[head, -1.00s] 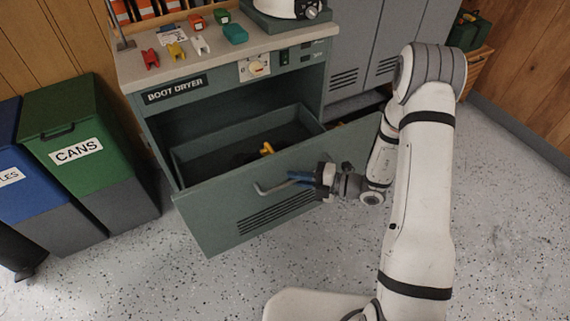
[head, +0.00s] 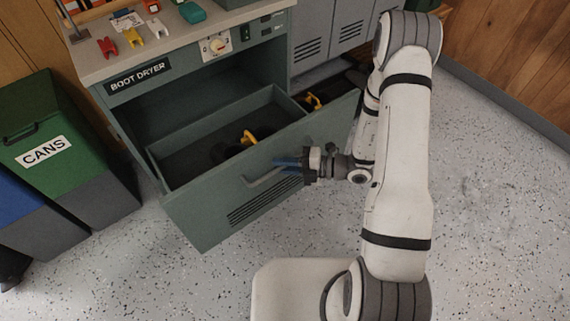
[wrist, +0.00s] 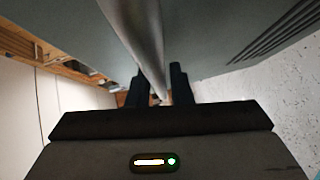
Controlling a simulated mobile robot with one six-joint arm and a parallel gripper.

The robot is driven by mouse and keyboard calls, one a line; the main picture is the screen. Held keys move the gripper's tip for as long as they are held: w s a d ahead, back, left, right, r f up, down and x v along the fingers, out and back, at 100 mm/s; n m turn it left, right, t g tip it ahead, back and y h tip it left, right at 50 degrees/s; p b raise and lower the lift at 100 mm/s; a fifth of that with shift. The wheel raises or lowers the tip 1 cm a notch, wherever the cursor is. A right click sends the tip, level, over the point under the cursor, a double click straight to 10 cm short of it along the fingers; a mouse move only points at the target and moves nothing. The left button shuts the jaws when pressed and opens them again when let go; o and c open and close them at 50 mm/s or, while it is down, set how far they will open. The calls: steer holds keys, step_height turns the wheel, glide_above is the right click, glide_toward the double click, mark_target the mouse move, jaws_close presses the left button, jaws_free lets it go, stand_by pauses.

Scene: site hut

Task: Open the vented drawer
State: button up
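The vented drawer (head: 210,215) of the boot dryer is pulled well out, with its slotted front facing me. Dark items with a yellow part (head: 248,138) lie inside it. A bar handle (head: 262,178) runs across its front. My gripper (head: 285,163) is at the right part of the handle. In the wrist view the handle (wrist: 145,40) runs down between the two dark fingers of my gripper (wrist: 160,88), which look closed around it. The exact finger contact is hard to see.
The boot dryer cabinet (head: 128,90) stands behind, with small coloured clips on its worktop (head: 165,30). A green cans bin (head: 50,130) stands at the left, beside a blue bin (head: 20,215). Grey lockers (head: 325,35) are behind. Speckled floor is clear at the right and front.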

steer(key=shift+o, duration=1.4)
steer(key=d+r, duration=0.1)
steer(key=d, duration=0.6)
steer(key=shift+s+d+p, duration=0.35)
steer(key=shift+s, duration=0.1)
steer(key=shift+r, duration=0.1)
steer(key=s+r+n+g+h+p, duration=0.3)
steer(key=s+r+n+h, duration=0.1)
steer(key=r+n, duration=0.65)
steer(key=s+r+n+g+h+p, duration=0.3)
steer(key=s+r+n+h, duration=0.15)
steer(key=r+n, duration=0.6)
steer(key=s+d+r+n+t+h+p, duration=0.2)
steer(key=d+r+n+t+h, duration=0.1)
steer(key=r+n, duration=0.4)
steer(key=s+d+r+n+t+h+p, duration=0.1)
steer(key=d+r+n+t+h+p, duration=0.2)
steer(key=r+n, duration=0.5)
steer(key=d+n+h, duration=0.1)
steer(key=d+n, duration=0.1)
steer(key=n, duration=0.1)
steer(key=shift+s+t+h+p, duration=0.3)
steer(key=shift+s+h, duration=0.05)
